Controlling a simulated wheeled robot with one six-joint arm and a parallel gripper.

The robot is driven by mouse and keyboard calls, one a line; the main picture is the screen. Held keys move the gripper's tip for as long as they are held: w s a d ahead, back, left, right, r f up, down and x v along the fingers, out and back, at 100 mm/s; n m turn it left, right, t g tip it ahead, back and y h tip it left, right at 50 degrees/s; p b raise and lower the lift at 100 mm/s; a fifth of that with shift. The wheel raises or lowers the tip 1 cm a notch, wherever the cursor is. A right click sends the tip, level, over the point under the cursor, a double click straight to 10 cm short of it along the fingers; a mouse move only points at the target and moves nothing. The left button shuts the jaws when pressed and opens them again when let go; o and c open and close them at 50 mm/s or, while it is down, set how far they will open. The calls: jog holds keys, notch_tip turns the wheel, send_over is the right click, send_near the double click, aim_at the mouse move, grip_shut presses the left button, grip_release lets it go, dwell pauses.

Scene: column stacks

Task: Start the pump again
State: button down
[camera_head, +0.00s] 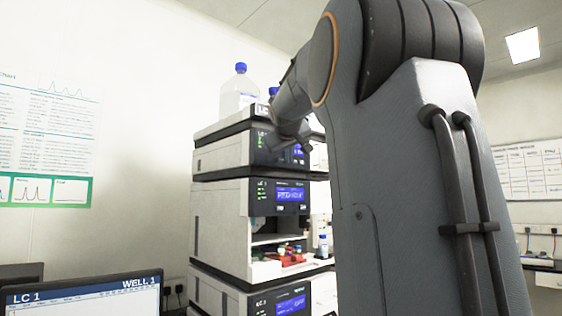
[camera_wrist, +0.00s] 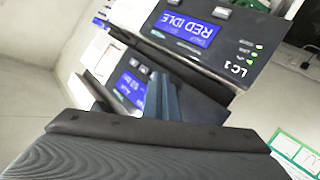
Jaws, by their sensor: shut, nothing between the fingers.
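A tall stack of grey-and-white instrument modules (camera_head: 222,208) stands at the centre of the head view. The upper module has a dark front panel (camera_head: 263,147) with green lights and a blue screen partly hidden by my arm. My gripper (camera_head: 298,132) is in front of this panel, shut and empty. In the wrist view, the picture is upside down; a dark panel labelled LC 1 (camera_wrist: 240,69) has a blue screen (camera_wrist: 187,28) that seems to read IDLE. My shut fingers (camera_wrist: 165,92) are close to the panels; contact cannot be told. Which module is the pump is unclear.
Bottles (camera_head: 238,88) with blue caps stand on top of the stack. Below is an open bay with red-and-blue small items (camera_head: 285,256). A monitor (camera_head: 82,296) marked LC 1, WELL 1 is at lower left. My arm blocks much of the right side.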

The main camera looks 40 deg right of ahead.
jog(key=s, duration=0.5)
jog(key=shift+d+p, duration=0.2)
jog(key=shift+p, duration=0.15)
dwell(0.7)
jog(key=a+f+g+y, duration=0.1)
jog(key=a+f+y, duration=0.1)
jog(key=a+f, duration=0.8)
jog(key=a+f+n+g+y, duration=0.1)
jog(key=a+f+g+y, duration=0.15)
jog(key=f, duration=1.25)
jog(key=a+f+g+y, duration=0.1)
jog(key=a+f+y, duration=0.1)
jog(key=a+f, duration=0.85)
jog(key=s+a+f+g+y, duration=0.1)
jog(key=s+a+f+g, duration=0.1)
jog(key=s+a+f, duration=0.2)
jog(key=s+a+f+g, duration=0.2)
jog(key=s+a+f, duration=0.3)
jog(key=s+f, duration=0.6)
jog(key=s+a+f+n+g+y, duration=0.1)
jog(key=s+a+f, duration=0.4)
jog(key=f, duration=0.6)
jog(key=s+g, duration=0.1)
jog(key=s, duration=0.1)
jog(key=shift+s+f+y, duration=0.35)
jog(key=shift+s+f, duration=0.05)
